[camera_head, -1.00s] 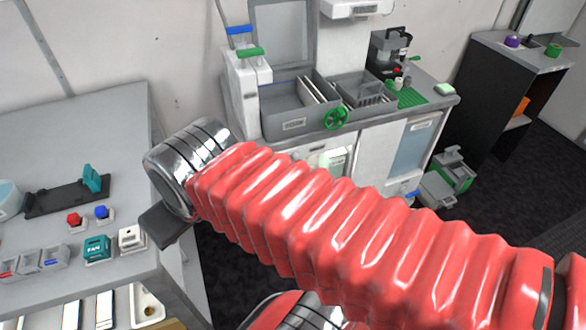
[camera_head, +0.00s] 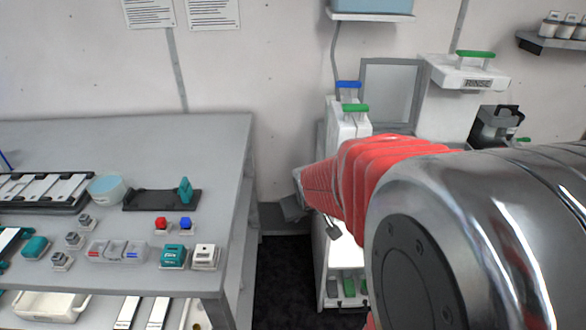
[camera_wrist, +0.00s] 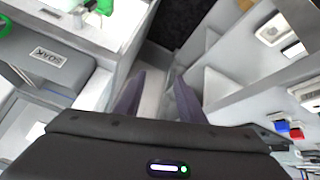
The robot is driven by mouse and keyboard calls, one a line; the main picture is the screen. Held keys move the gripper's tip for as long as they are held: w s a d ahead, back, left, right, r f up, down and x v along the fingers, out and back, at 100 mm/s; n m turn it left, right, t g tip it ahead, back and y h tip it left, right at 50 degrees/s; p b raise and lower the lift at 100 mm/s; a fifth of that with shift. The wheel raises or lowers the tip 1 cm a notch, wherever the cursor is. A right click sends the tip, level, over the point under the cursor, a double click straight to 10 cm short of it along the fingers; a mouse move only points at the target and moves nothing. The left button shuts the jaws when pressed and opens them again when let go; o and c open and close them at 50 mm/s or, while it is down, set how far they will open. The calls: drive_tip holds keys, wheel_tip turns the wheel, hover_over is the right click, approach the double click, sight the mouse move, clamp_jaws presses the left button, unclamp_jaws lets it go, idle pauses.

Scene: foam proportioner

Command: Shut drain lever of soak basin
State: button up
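The grey soak basin (camera_wrist: 60,75) shows at the left of the wrist view, with a "SOAK" label (camera_wrist: 45,57) on it. A green part (camera_wrist: 12,22) shows at the top left of that view; I cannot tell whether it is the drain lever. In the head view my arm hides the basin. My gripper (camera_wrist: 155,95) points down between the basin's cabinet and a bench. Its two dark fingers are apart with nothing between them. In the head view its grey end (camera_head: 288,208) shows left of my red arm sleeve.
A grey bench (camera_head: 120,140) with small coloured blocks stands at the left. A white tower (camera_head: 348,125) with green and blue handles stands behind my arm. A white "RINSE" tank (camera_head: 465,75) hangs at the right. Dark floor (camera_head: 285,285) is open between bench and cabinet.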

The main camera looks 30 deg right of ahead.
drive_tip(key=d+f+m, duration=0.1)
drive_tip(key=d+f, duration=1.4)
drive_tip(key=s+d+f+m+t+h, duration=0.1)
drive_tip(key=s+d+f, duration=0.3)
drive_tip(key=f, duration=0.5)
drive_tip(key=s+d+f+m+t+h, duration=0.1)
drive_tip(key=s+d+f+t, duration=0.15)
drive_tip(key=d+f, duration=0.4)
drive_tip(key=s+r+t+h, duration=0.1)
drive_tip(key=t, duration=0.1)
drive_tip(key=s+r+t+h, duration=0.1)
drive_tip(key=t, duration=0.1)
drive_tip(key=s+a+r+t+h, duration=0.1)
drive_tip(key=t+h, duration=0.1)
drive_tip(key=shift+m, duration=0.4)
drive_tip(key=shift+f, duration=0.1)
drive_tip(key=x, duration=1.3)
drive_tip(key=shift+w+d, duration=0.2)
drive_tip(key=shift+w, duration=0.15)
drive_tip(key=shift+c, duration=0.2)
